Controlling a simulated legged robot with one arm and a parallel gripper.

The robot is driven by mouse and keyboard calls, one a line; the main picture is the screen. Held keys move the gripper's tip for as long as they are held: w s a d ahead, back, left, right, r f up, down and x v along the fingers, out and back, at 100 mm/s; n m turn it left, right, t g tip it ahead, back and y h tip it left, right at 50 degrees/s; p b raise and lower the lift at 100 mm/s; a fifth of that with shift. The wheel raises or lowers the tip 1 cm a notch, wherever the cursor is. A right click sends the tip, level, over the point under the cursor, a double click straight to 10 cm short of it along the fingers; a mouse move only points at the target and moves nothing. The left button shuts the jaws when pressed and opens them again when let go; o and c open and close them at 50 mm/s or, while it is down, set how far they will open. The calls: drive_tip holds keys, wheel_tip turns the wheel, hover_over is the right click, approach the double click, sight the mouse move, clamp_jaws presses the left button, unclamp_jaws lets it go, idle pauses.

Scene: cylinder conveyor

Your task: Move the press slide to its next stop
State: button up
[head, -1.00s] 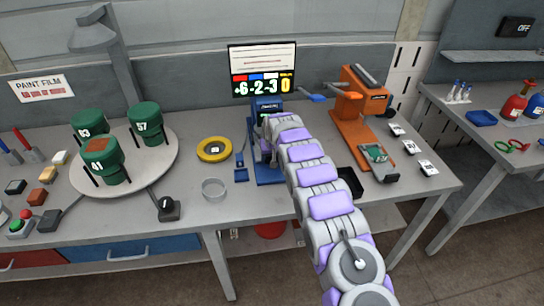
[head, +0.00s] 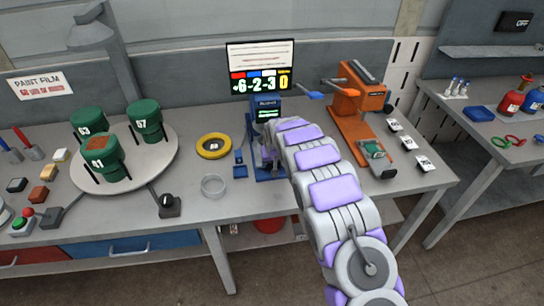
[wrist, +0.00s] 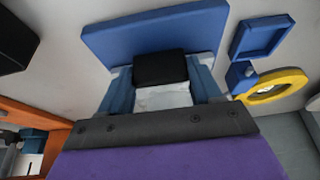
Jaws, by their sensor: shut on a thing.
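The blue press (head: 266,112) stands upright mid-bench, with a lit green display at its top and a flat base at the bench front. Its slide is mostly hidden behind my arm in the head view. In the wrist view a dark block (wrist: 160,69), seemingly part of the press slide, sits over the blue base plate (wrist: 105,42), between blue side parts. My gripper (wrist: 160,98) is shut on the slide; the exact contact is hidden. In the head view my gripper (head: 268,158) is low at the front of the press, largely covered by my arm.
A screen (head: 260,68) behind the press reads +6 -2 -3 and 0. Left are a yellow ring (head: 213,146), a clear dish (head: 213,185) and a turntable (head: 155,165) with green canisters. An orange machine (head: 356,110) stands close on the right.

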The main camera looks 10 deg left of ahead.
drive_tip(key=s+d, duration=0.1)
drive_tip(key=s, duration=0.2)
drive_tip(key=s+p, duration=0.1)
drive_tip(key=s, duration=0.2)
drive_tip(key=s+d+p, duration=0.1)
drive_tip(key=s, duration=0.2)
drive_tip(key=shift+s+d+r, duration=0.1)
drive_tip(key=shift+s+d, duration=0.2)
drive_tip(key=shift+s, duration=0.05)
drive_tip(key=shift+s+d+p, duration=0.25)
drive_tip(key=shift+s+p, duration=0.05)
drive_tip(key=shift+s, duration=0.5)
drive_tip(key=shift+s+f, duration=0.1)
drive_tip(key=shift+f, duration=0.1)
drive_tip(key=o, duration=1.1)
drive_tip(key=shift+c, duration=0.2)
drive_tip(key=o, duration=0.3)
drive_tip(key=shift+s+r, duration=0.15)
drive_tip(key=shift+s, duration=0.05)
drive_tip(key=shift+o, duration=0.8)
drive_tip(key=shift+w, duration=0.15)
